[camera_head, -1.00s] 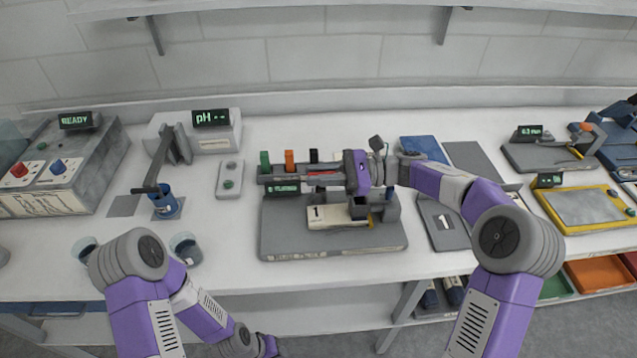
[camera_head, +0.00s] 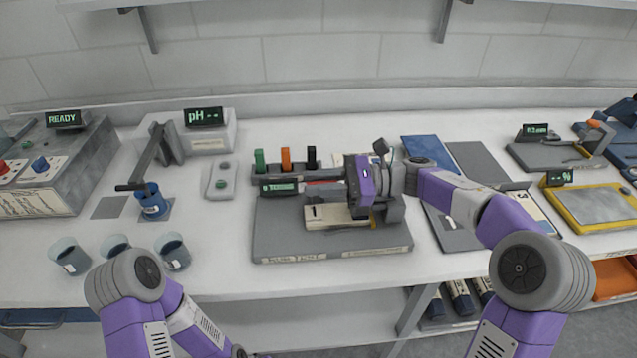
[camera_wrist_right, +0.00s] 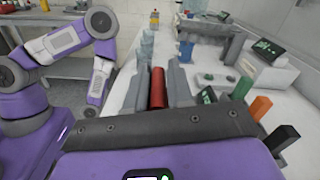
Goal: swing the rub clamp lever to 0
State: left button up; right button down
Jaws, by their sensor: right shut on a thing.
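The clamp lever's red handle (camera_wrist_right: 158,88) lies between the two grey fingers of my right gripper (camera_wrist_right: 160,80) in the right wrist view. The fingers are closed on it. In the head view my right gripper (camera_head: 338,190) reaches in from the right over the rub tester (camera_head: 280,236). Only a thin strip of red (camera_head: 322,183) shows there beside the fingers. The gripper body hides the lever's pivot and part of the tester. A pale block (camera_head: 322,214) sits on the tester below the fingers. My left gripper is outside the views; only its arm shows.
Green (camera_head: 260,160), orange (camera_head: 286,158) and black (camera_head: 312,156) posts stand close behind the tester. A small display (camera_head: 279,188) faces forward at its left. Several cups (camera_head: 172,252) stand at the front left. A pH meter (camera_head: 205,130) is behind. A yellow-framed scale (camera_head: 597,205) is at the right.

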jog(key=shift+f, duration=0.15)
jog(key=c, duration=1.1)
grip_release()
notch_tip(320, 180, up, 10)
jog(key=p, duration=0.2)
jog(key=shift+p, duration=0.4)
